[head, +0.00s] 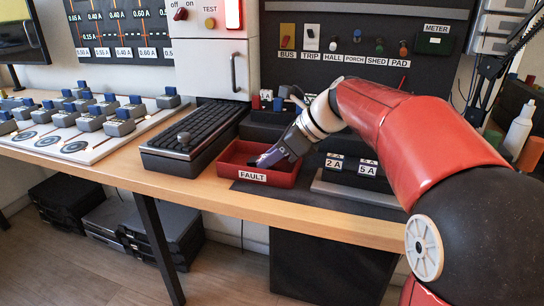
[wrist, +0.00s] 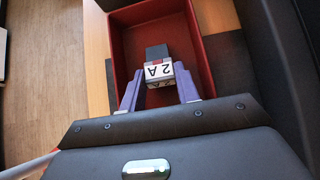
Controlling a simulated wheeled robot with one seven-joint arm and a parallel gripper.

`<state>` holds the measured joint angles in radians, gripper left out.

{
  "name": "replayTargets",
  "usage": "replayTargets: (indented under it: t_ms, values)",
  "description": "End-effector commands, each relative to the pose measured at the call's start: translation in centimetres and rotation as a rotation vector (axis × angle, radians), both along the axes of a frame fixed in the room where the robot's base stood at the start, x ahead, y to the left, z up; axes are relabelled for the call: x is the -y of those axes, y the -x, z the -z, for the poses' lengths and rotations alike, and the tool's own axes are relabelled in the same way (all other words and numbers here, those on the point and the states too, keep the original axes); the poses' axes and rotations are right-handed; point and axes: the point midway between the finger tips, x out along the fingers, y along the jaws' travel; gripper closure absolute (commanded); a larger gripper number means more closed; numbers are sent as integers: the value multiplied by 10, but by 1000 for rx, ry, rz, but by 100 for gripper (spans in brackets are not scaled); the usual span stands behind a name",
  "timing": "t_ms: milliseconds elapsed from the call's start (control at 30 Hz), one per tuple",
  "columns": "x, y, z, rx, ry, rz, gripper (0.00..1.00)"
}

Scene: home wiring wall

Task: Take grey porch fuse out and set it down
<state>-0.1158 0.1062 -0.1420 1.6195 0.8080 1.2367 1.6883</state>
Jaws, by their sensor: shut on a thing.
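My gripper (head: 262,160) reaches down into the red tray labelled FAULT (head: 253,177) on the bench. The wrist view shows its two purple fingers (wrist: 159,84) shut on a grey fuse (wrist: 157,52) with a white 2 A label. The fuse is over the inside of the red tray (wrist: 122,45); I cannot tell whether it touches the tray floor. In the head view the fuse is hidden by the gripper and the tray wall. The PORCH label (head: 353,59) is on the dark wall panel, among several labels.
A black holder with 2 A and 5 A labels (head: 350,165) stands right of the tray. A black keyboard-like unit (head: 195,132) stands to its left. A white board with several grey-blue blocks (head: 75,137) fills the left bench. The wooden front edge (head: 190,187) is close to the tray.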

Motion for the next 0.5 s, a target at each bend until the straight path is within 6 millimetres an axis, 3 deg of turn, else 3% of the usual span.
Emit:
replayTargets:
  t_ms: [333,367,500]
  values:
    - [0,0,3,1,0,-1,100]
    - [0,0,3,1,0,-1,67]
    - [0,0,3,1,0,-1,49]
